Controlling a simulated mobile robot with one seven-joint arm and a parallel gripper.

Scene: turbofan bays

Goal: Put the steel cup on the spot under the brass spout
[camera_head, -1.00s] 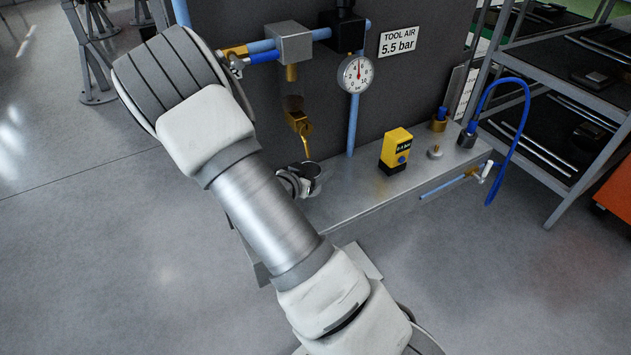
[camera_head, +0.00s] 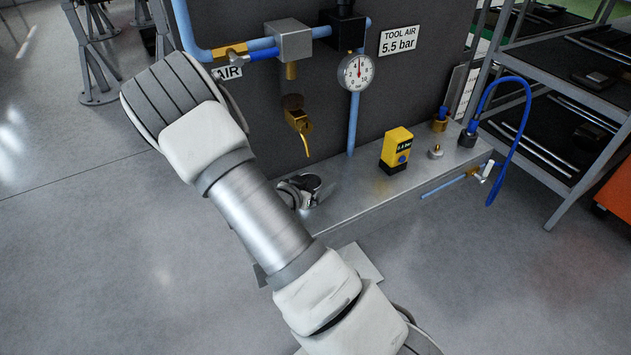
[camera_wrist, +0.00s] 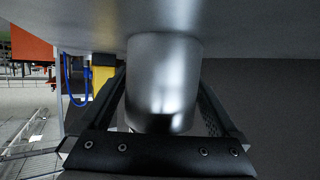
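The steel cup (camera_wrist: 163,85) fills the middle of the wrist view, between the two dark fingers of my gripper (camera_wrist: 164,98). The fingers lie close along its sides and appear shut on it. In the head view the cup (camera_head: 309,183) shows small at the left end of the metal ledge, partly hidden by my gripper (camera_head: 292,192). The brass spout (camera_head: 299,120) hangs on the dark panel, above and behind the cup in the picture. I cannot tell whether the cup touches the ledge. The spot under the spout cannot be made out.
The metal ledge (camera_head: 350,200) runs right. It carries a yellow box (camera_head: 396,149) and brass fittings (camera_head: 439,120). A pressure gauge (camera_head: 356,72) and blue pipes are on the panel above. A blue hose (camera_head: 522,125) loops at the right end beside a shelf rack (camera_head: 570,90).

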